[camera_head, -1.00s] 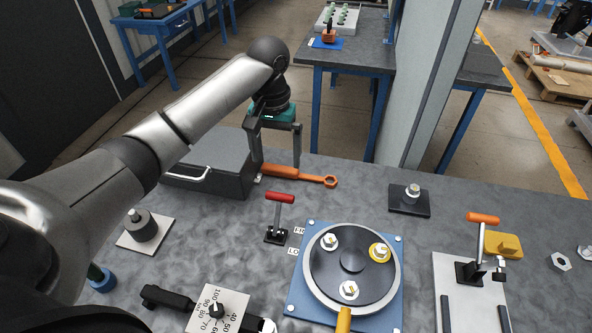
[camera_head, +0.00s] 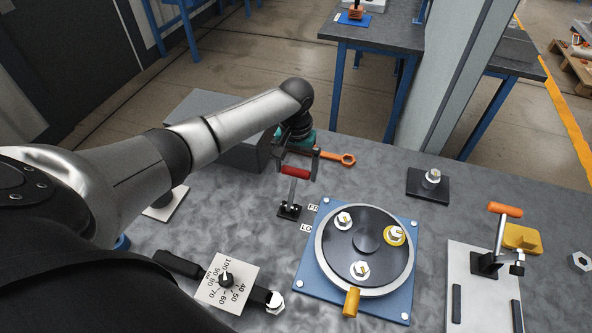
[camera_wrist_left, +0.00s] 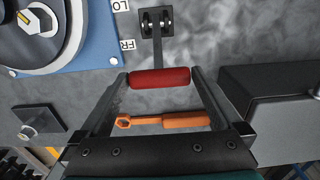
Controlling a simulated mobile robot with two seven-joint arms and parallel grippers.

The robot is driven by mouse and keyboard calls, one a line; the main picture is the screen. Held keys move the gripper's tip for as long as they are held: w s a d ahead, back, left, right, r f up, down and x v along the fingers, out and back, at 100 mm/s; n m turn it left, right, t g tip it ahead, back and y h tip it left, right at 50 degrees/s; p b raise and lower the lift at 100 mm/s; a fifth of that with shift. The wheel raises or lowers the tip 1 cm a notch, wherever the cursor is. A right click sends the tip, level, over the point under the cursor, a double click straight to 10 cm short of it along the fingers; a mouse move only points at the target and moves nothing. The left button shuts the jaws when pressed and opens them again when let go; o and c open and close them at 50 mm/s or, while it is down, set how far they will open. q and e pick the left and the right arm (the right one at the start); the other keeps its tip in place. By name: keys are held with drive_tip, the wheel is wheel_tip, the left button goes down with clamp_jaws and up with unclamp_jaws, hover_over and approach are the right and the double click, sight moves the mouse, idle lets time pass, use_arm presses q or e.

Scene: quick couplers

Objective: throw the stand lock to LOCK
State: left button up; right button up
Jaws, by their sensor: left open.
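The stand lock is a lever with a red handle (camera_head: 295,172) on a black base (camera_head: 289,211), beside the blue-based round stand (camera_head: 310,275). Its lever stands roughly upright. Two partly hidden labels, beginning FR (camera_head: 313,208) and LO (camera_head: 306,228), lie between lever and stand. My left gripper (camera_head: 298,174) is open around the red handle. In the left wrist view the red handle (camera_wrist_left: 160,77) lies crosswise between the fingertips of my gripper (camera_wrist_left: 159,74); whether they touch its ends I cannot tell. My right gripper is out of view.
An orange wrench (camera_head: 347,159) and a grey box (camera_head: 233,155) lie behind the lever. A dial plate (camera_head: 220,292) is in front. A black block with a fitting (camera_head: 418,184) and an orange-handled clamp (camera_head: 505,209) are to the right.

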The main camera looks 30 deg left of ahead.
use_arm(q)
drive_tip(key=shift+f, duration=0.4)
drive_tip(key=shift+c, duration=0.2)
clamp_jaws()
idle(0.4)
